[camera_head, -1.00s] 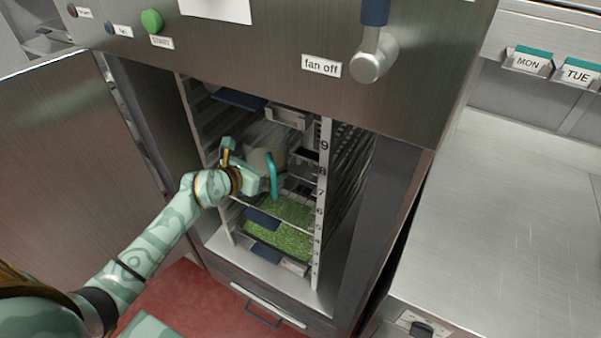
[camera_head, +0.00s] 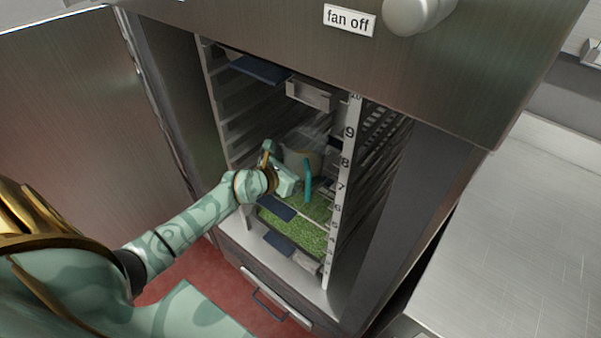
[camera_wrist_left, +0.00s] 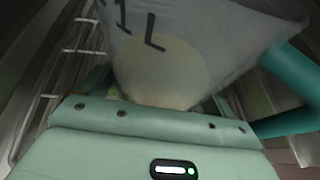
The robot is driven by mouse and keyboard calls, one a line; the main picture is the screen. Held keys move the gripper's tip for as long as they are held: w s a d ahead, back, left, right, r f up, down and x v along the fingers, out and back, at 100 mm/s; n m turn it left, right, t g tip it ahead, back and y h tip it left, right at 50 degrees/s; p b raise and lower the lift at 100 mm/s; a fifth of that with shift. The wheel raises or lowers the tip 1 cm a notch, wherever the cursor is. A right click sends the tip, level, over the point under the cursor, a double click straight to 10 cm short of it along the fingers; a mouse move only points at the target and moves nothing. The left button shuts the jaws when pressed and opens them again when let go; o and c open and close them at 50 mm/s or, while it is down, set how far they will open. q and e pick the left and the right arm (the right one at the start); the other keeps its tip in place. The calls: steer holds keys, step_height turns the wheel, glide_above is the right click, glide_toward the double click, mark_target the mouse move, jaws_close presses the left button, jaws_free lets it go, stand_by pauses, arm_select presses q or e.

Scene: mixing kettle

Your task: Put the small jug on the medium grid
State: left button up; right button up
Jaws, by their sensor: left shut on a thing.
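The small jug (camera_head: 301,158) is a translucent grey vessel with a pale content and a teal handle. It is inside the open cabinet, around the level of number 8. My left gripper (camera_head: 287,176) is shut on the jug, reaching in from the left; its fingertips are partly hidden. In the left wrist view the jug (camera_wrist_left: 165,50) fills the top, with "1L" lettering and its teal handle at right. Shelves with green trays (camera_head: 296,232) lie below the jug. I cannot tell which level is the medium grid, or whether the jug touches a shelf. My right gripper is not in view.
The cabinet has a numbered strip (camera_head: 343,180) on the right and side rails. A metal box (camera_head: 312,93) and a blue-fronted tray (camera_head: 260,69) sit above the jug. The open door (camera_head: 70,130) stands left. A steel counter (camera_head: 510,240) is at right.

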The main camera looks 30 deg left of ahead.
arm_select(q)
steer(key=shift+r, duration=0.15)
steer(key=o, duration=1.2)
steer(key=shift+f, duration=0.2)
steer(key=shift+r, duration=0.1)
steer(key=shift+s+r+p, duration=0.25)
steer(key=shift+s+p, duration=0.1)
steer(key=p+v, duration=0.3)
steer(key=v, duration=0.7)
steer(key=shift+s, duration=0.2)
steer(key=shift+s+a+r, duration=0.1)
steer(key=shift+s+a, duration=0.05)
steer(key=shift+s, duration=0.3)
